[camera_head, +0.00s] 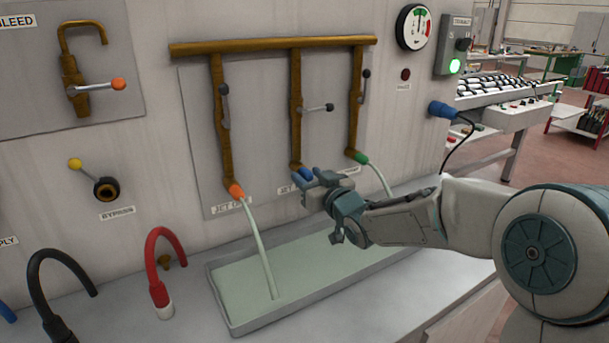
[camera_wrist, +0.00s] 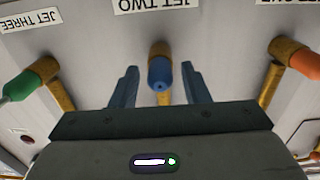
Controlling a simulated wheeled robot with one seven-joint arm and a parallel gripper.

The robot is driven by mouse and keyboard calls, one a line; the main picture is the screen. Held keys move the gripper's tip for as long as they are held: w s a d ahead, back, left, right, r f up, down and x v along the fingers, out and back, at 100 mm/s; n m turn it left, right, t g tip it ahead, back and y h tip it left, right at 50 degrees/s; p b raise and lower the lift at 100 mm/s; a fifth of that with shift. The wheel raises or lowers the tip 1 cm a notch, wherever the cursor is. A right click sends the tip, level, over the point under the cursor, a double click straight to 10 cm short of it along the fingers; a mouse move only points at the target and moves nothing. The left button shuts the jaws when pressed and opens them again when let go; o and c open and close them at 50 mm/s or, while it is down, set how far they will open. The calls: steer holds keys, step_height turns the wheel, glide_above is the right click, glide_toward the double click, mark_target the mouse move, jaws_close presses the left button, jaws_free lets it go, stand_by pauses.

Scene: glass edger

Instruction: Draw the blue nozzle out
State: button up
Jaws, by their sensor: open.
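The blue nozzle (camera_head: 304,175) sits at the lower end of the middle brass pipe, above the label for jet two. In the wrist view the blue nozzle (camera_wrist: 160,74) points toward the camera, its brass socket behind it. My gripper (camera_head: 312,184) is at the nozzle, partly covering it and the label in the head view. In the wrist view my gripper (camera_wrist: 160,88) is open, one finger on each side of the nozzle, with gaps between. No water shows coming from the blue nozzle.
The orange nozzle (camera_head: 236,190) and green nozzle (camera_head: 361,158) pour pale streams into the shallow tray (camera_head: 222,296) below. The middle valve lever (camera_head: 318,108) sticks out sideways above my gripper. A red hose (camera_head: 153,262) stands left of the tray.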

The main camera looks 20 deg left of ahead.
mark_target(311, 178)
jaws_close()
steer(key=shift+s+d, duration=0.4)
steer(key=shift+d, duration=0.1)
stand_by(0.7)
steer(key=shift+b+v, duration=0.35)
steer(key=shift+v, duration=1.65)
steer(key=p+v, duration=0.1)
steer(key=v, duration=0.9)
